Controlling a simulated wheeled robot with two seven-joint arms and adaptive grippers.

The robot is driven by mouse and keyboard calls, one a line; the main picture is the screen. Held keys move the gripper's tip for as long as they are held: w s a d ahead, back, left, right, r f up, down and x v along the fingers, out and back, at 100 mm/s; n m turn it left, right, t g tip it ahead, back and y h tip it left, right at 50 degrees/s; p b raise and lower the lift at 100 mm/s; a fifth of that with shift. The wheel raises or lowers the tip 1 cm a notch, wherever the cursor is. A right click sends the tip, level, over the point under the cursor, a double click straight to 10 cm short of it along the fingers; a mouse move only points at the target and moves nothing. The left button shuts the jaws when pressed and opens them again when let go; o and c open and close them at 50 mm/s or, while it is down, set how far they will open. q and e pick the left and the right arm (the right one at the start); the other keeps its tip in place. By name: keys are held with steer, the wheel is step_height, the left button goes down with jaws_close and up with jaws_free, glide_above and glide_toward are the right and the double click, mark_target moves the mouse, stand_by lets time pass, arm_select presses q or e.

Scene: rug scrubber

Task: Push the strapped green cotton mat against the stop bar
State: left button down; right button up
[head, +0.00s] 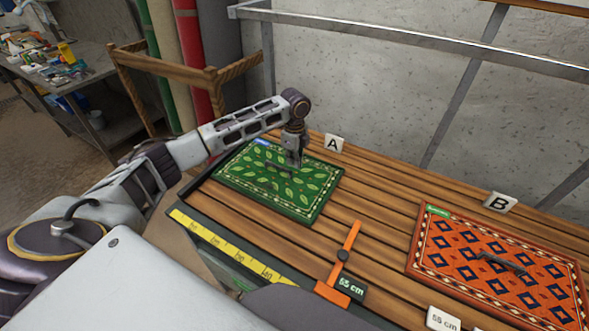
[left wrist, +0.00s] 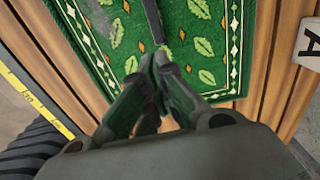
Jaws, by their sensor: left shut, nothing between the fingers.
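The green mat (head: 315,206) with leaf patterns and a cream-dotted border lies flat on the slatted table at the left, near sign A. Its dark strap (head: 280,167) crosses the middle; the strap also shows in the left wrist view (left wrist: 152,18). My left gripper (head: 293,163) is shut and empty, pointing down over the mat. In the left wrist view its fingertips (left wrist: 155,58) are close to the strap's end; I cannot tell whether they touch it. A dark rail (head: 195,184) runs along the table's left end beside the mat; I cannot tell whether it is the stop bar.
An orange slide (head: 345,257) with a 55 cm label crosses the table's front, right of the mat. A yellow ruler (head: 228,246) lines the front edge. An orange mat (head: 445,234) lies at right by sign B (head: 500,202).

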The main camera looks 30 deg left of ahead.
arm_select(q)
steer(key=r, duration=0.4)
steer(key=shift+d, duration=0.2)
steer(key=shift+s+f, duration=0.1)
steer(key=shift+f, duration=0.05)
stand_by(0.4)
